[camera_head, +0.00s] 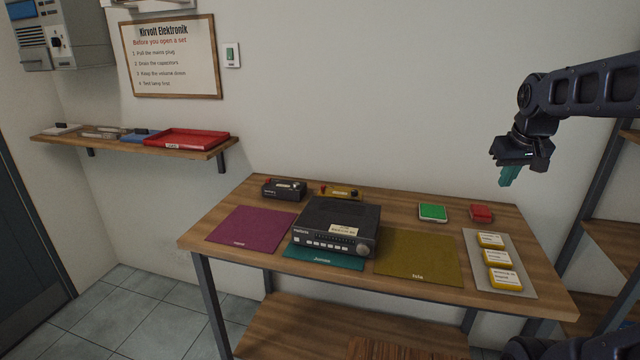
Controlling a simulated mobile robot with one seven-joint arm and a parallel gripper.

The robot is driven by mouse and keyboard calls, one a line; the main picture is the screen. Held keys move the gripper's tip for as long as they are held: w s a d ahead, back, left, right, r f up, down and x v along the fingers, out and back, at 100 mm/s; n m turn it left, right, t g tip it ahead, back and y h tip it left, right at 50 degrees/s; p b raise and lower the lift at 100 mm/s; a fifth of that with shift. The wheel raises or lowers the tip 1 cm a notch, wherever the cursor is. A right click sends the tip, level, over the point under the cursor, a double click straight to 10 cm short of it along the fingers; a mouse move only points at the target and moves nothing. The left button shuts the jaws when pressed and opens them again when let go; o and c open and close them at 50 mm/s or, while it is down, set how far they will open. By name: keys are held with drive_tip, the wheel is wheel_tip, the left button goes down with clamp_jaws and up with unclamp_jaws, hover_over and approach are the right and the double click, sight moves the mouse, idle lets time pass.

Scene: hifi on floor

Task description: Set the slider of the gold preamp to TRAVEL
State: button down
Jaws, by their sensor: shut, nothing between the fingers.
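A small gold box (343,193), which looks like the gold preamp, sits at the back of the wooden table, partly hidden behind a black hi-fi unit (340,215). A small red part shows at its left end. Its slider and any TRAVEL marking are too small or hidden to make out. My gripper (509,176) hangs in the air at the upper right, well above and to the right of the box. Its teal fingers point down, shut and empty.
A dark box (283,189) stands left of the gold one. Purple (240,227), teal (323,265) and olive (418,258) mats lie in front. A green block (432,212), a red block (480,213) and a grey sheet (477,262) with yellow-edged boxes are at right.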

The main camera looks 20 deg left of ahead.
drive_tip(key=w+a+n+g+y, duration=0.1)
drive_tip(key=w+a+n, duration=0.7)
drive_tip(key=w+a, duration=1.6)
drive_tip(key=w+a+f+n+g+y, duration=0.1)
drive_tip(key=a+f, duration=0.4)
drive_tip(key=a, duration=0.5)
drive_tip(key=w+a+f+n+g, duration=0.1)
drive_tip(key=w+a+f+n, duration=0.2)
drive_tip(key=a, duration=0.7)
drive_tip(key=w+a+f+n+g+y, duration=0.1)
drive_tip(key=w+a+f+n, duration=0.2)
drive_tip(key=w+a+f, duration=0.3)
drive_tip(key=a+f, duration=0.1)
drive_tip(key=a, duration=0.3)
drive_tip(key=shift+w+a+f+y, duration=0.2)
drive_tip(key=shift+w+a+y, duration=0.1)
drive_tip(key=shift+w+a, duration=0.05)
drive_tip(key=shift+f, duration=0.1)
